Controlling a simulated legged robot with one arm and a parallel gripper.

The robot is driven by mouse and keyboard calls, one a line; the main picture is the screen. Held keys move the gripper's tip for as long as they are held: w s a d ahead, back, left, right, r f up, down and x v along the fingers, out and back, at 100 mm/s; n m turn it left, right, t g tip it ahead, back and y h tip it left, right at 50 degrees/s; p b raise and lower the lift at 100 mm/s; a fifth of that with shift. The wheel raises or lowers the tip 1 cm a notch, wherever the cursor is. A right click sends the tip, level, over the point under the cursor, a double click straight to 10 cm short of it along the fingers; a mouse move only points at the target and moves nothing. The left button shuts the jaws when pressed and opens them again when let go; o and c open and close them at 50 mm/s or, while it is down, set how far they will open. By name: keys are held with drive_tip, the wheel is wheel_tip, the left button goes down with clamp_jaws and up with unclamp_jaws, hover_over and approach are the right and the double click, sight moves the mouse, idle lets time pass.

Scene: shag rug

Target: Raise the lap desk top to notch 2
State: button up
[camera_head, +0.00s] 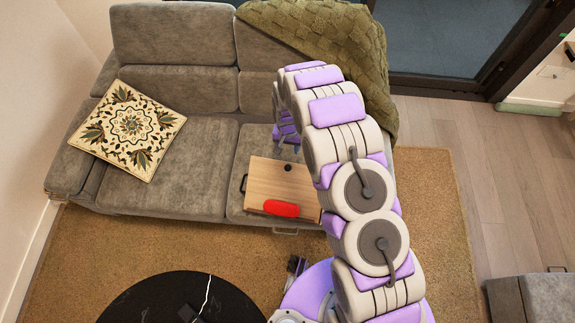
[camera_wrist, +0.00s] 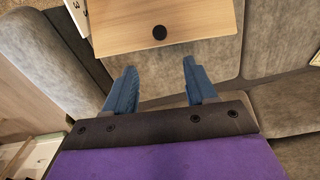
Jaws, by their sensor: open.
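The lap desk (camera_head: 262,187) rests on the right seat of the sofa. Its light wooden top carries a round black knob (camera_head: 287,167) near the far edge, and a red object (camera_head: 281,208) lies near its front edge. In the wrist view the wooden top (camera_wrist: 200,18) fills the upper middle, with the black knob (camera_wrist: 159,33) near its edge. A white marking with a "3" shows beside its left edge. My gripper (camera_wrist: 159,66) is open and empty, its blue fingers apart from the knob, which lines up with the gap between them. The hinge and the notch support are hidden.
The grey sofa (camera_head: 193,160) holds a patterned cushion (camera_head: 127,128) at left and a green throw (camera_head: 330,38) over its back at right. A round black table (camera_head: 150,300) stands in front. A grey ottoman (camera_head: 535,300) is at lower right. The rug between is largely clear.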

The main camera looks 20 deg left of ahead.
sight(288, 167)
wheel_tip(288, 167, down, 16)
drive_tip(key=shift+r+b, duration=0.25)
drive_tip(key=shift+b, duration=0.7)
drive_tip(key=shift+c, duration=0.2)
clamp_jaws()
